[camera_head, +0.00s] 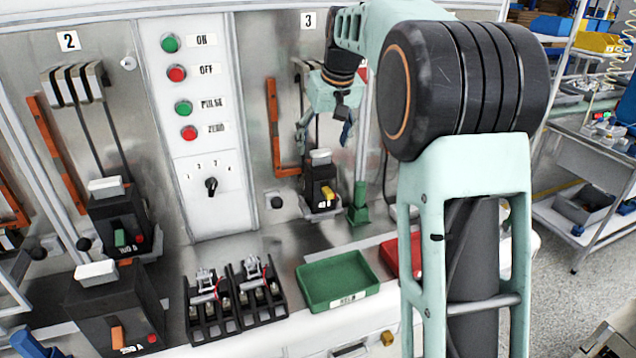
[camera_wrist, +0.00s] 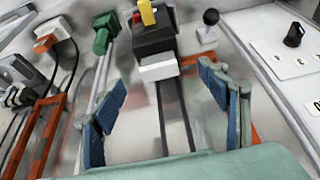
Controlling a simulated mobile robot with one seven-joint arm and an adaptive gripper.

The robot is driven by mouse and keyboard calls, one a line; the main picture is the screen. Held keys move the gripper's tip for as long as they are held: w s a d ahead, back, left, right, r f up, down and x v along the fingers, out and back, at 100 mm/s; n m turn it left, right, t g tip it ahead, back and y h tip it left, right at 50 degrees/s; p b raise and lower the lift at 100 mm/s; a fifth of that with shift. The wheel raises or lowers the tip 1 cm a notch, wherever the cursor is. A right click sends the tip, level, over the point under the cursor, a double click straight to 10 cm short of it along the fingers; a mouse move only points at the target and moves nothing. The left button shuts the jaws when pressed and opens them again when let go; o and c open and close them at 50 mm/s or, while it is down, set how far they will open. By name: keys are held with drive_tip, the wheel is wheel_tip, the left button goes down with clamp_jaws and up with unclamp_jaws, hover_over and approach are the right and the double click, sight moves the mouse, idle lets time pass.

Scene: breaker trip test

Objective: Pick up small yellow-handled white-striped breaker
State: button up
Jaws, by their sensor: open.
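A small black breaker (camera_head: 318,194) with a yellow handle (camera_head: 328,192) and a white block on top stands upright at station 3, against the metal panel. In the wrist view the same breaker (camera_wrist: 154,40) is at the top centre, with its white block (camera_wrist: 158,67) toward me. My gripper (camera_head: 324,134) is open and empty, in front of the panel just above the breaker. In the wrist view its blue-padded fingers (camera_wrist: 163,92) are spread wide, with the breaker beyond the tips and apart from them.
A green tray (camera_head: 340,305) and a red tray (camera_head: 388,258) sit on the bench. Orange rails (camera_head: 273,125) flank station 3. A green post (camera_head: 357,205) stands close right of the breaker. Larger breakers (camera_head: 122,225) are at the left.

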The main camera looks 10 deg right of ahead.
sight(321, 151)
drive_tip(key=p+x, duration=0.1)
drive_tip(key=x, duration=0.6)
drive_tip(key=shift+s, duration=0.1)
clamp_jaws()
drive_tip(key=shift+r, duration=0.15)
idle(0.3)
